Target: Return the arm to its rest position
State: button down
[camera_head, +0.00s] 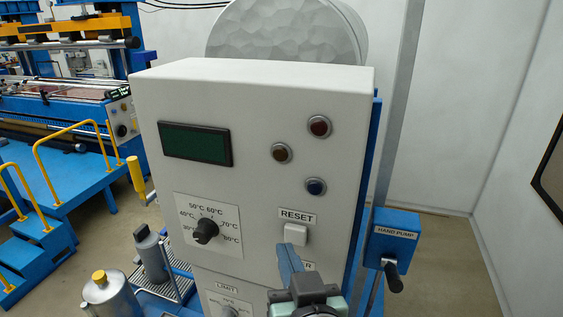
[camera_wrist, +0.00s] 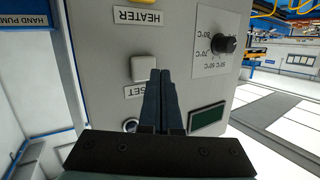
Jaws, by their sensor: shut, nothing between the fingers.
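My gripper (camera_head: 288,257) is in front of the white control panel (camera_head: 260,100), just below the square white RESET button (camera_head: 296,234). Its fingers are together with nothing between them. In the wrist view my gripper (camera_wrist: 158,76) points toward the panel, with the RESET button (camera_wrist: 143,68) beside its fingertips. I cannot tell whether the tips touch the panel. My gripper partly covers the label below RESET in the head view; the HEATER label (camera_wrist: 138,16) reads clearly, upside down, in the wrist view.
The panel has a dark green display (camera_head: 195,144), a temperature knob (camera_head: 205,231) and several round lights. A blue hand pump box (camera_head: 394,224) with a crank stands at the right. Grey cylinders (camera_head: 112,294) stand at lower left. Floor at the right is clear.

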notch_tip(320, 180, up, 14)
jog(key=t+h+b, duration=0.1)
jog(key=t, duration=0.4)
jog(key=s+r+t+h+b, duration=0.1)
jog(key=s+r+t, duration=0.2)
jog(key=r, duration=0.6)
jog(key=s+a+r+m+t+h, duration=0.1)
jog(key=s+r+t, duration=0.3)
jog(key=s+r, duration=0.2)
notch_tip(320, 180, up, 3)
jog(key=shift+s+f+b, duration=0.1)
jog(key=shift+s+b, duration=0.05)
jog(key=shift+b, duration=0.2)
